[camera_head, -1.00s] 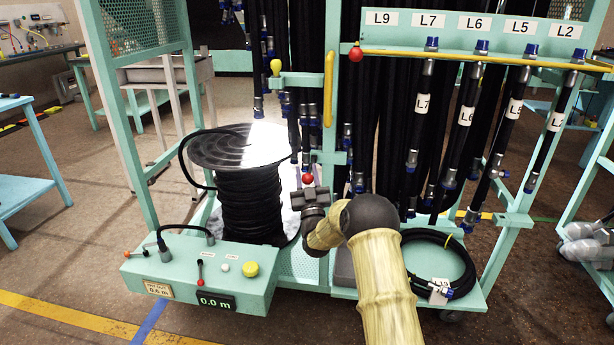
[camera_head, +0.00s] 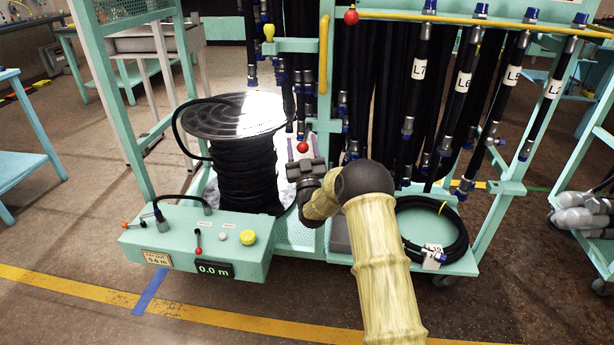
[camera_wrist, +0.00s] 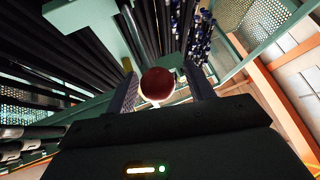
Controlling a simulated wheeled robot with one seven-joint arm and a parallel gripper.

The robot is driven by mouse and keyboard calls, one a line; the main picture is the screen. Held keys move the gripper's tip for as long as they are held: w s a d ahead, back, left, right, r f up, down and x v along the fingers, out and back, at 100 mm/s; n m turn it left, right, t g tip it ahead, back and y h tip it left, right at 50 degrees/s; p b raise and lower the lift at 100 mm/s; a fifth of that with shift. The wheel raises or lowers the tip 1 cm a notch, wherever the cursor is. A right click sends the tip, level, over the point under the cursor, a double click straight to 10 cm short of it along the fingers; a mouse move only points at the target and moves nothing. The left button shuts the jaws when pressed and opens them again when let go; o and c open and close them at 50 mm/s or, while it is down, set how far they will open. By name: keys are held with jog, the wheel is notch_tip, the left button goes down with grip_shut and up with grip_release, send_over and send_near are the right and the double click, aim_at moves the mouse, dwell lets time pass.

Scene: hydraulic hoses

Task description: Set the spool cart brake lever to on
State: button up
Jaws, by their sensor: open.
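A red ball knob (camera_head: 302,147) stands in front of the teal spool cart's frame, right of the black hose spool (camera_head: 247,172). It fits a lever's end, but its shaft is mostly hidden and I see no on/off label. My gripper (camera_head: 301,157) is open at this knob, with its fingers pointing away from me. In the wrist view the knob (camera_wrist: 157,84) sits between the two spread fingers (camera_wrist: 160,92). I cannot tell whether either finger touches it.
A teal control box (camera_head: 197,243) with a small red-tipped lever (camera_head: 198,234), a yellow button (camera_head: 248,238) and a 0.0 m display is at front left. Black hoses (camera_head: 384,100) hang close on the right. A coiled hose (camera_head: 455,235) lies on the lower shelf.

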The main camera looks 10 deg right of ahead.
jog(key=b+v, duration=0.7)
jog(key=v, duration=0.9)
jog(key=shift+s+f, duration=0.2)
jog(key=shift+s, duration=0.05)
jog(key=shift+r, duration=0.1)
